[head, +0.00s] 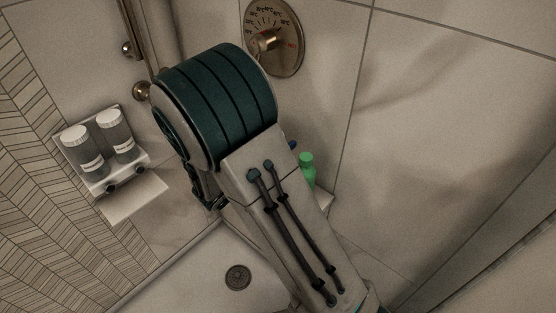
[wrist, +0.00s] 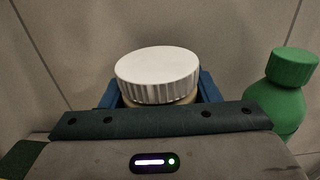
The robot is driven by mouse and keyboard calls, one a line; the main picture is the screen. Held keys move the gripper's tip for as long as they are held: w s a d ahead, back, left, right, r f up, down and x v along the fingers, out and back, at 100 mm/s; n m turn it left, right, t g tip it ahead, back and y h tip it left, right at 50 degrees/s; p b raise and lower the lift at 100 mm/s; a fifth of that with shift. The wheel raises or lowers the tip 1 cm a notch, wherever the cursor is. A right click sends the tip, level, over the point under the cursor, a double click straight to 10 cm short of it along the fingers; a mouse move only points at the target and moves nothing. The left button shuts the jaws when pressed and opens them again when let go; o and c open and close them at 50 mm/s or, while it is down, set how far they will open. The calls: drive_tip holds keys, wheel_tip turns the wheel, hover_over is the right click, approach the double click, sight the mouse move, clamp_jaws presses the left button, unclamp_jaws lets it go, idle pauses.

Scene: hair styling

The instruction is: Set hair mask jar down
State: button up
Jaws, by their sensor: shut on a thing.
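The hair mask jar has a white ribbed lid (wrist: 157,75) and a tan body that shows just below it in the wrist view. My gripper (wrist: 155,95) is shut on the jar, with a blue finger on each side of it. The jar looks upright. Its base is hidden behind my gripper's housing, so I cannot tell whether it touches a surface. In the head view my arm covers most of the gripper and the jar; only a small blue part shows beside the green bottle.
A green bottle (head: 307,170) stands on a corner ledge (head: 324,201), close to the right of my gripper; it also shows in the wrist view (wrist: 284,90). A wall dispenser (head: 103,150) is at left. Tiled walls close in behind. A drain (head: 238,277) lies in the floor.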

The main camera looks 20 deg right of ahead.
wheel_tip(320, 180, down, 3)
drive_tip(key=shift+w, duration=0.1)
wheel_tip(320, 180, down, 3)
drive_tip(key=shift+f+b, duration=0.15)
drive_tip(key=shift+b, duration=0.4)
drive_tip(key=shift+w+d+f, duration=0.1)
drive_tip(key=shift+d+f, duration=0.15)
drive_tip(key=shift+f, duration=0.1)
drive_tip(key=shift+f, duration=0.25)
drive_tip(key=o, duration=1.1)
drive_tip(key=shift+r, duration=0.15)
